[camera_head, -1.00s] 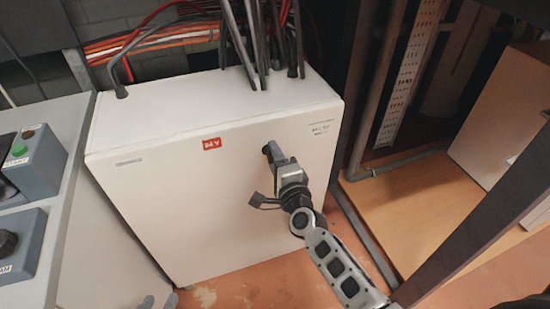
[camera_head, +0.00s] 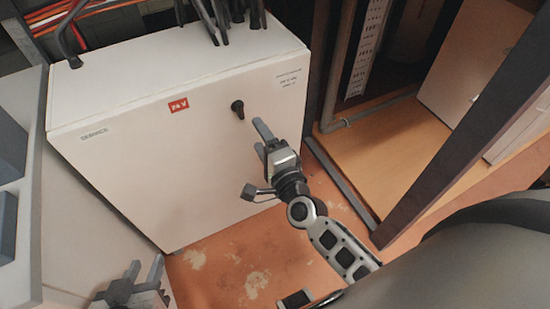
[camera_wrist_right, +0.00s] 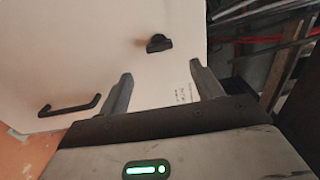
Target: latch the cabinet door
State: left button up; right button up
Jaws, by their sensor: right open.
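The white cabinet (camera_head: 150,150) has its front door facing me, and the door looks flush with the body. A black latch knob (camera_head: 238,109) sits on the door's upper right part and appears to point downward. It also shows in the right wrist view (camera_wrist_right: 158,44), above the gap between the fingers. My right gripper (camera_head: 260,136) is open and empty, just below and right of the knob, apart from it. Its fingers also show in the right wrist view (camera_wrist_right: 163,82). My left gripper (camera_head: 147,267) is low at the left, its fingers apart and empty.
A black bar handle (camera_wrist_right: 70,107) is on the door at lower left in the right wrist view. Dark cables (camera_head: 215,18) enter the cabinet top. Grey panels (camera_head: 15,200) stand at left. A dark post (camera_head: 460,140) stands at right.

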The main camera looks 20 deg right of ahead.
jog(key=s, duration=0.7)
jog(key=shift+w+d, duration=0.1)
